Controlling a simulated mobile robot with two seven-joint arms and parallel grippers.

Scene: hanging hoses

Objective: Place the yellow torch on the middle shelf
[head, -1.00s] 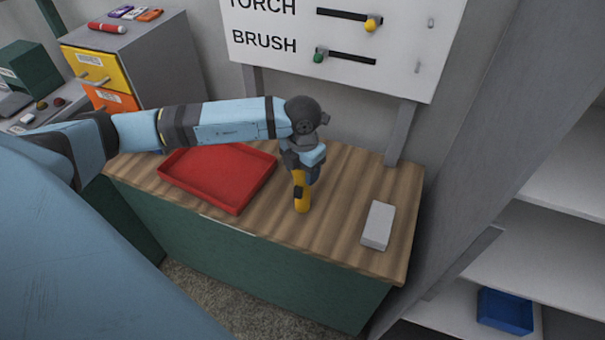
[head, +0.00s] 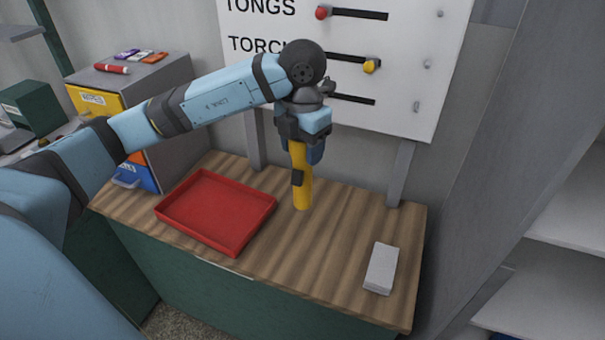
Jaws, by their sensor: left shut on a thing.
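The yellow torch (head: 302,190) hangs upright below my left gripper (head: 298,140) in the head view. The gripper is shut on its upper end, which the fingers partly hide. The torch has a dark switch on its side. Its lower end is over the wooden bench top; I cannot tell the exact gap. Part of a shelf unit shows at the right edge, with a pale shelf board (head: 575,215); I cannot tell which level it is. My right gripper is not in view.
A red tray (head: 215,210) lies left of the torch and a grey-white block (head: 381,268) lies to the right on the bench (head: 330,245). A white sign board (head: 400,90) stands behind. A grey panel (head: 510,130) stands between bench and shelves.

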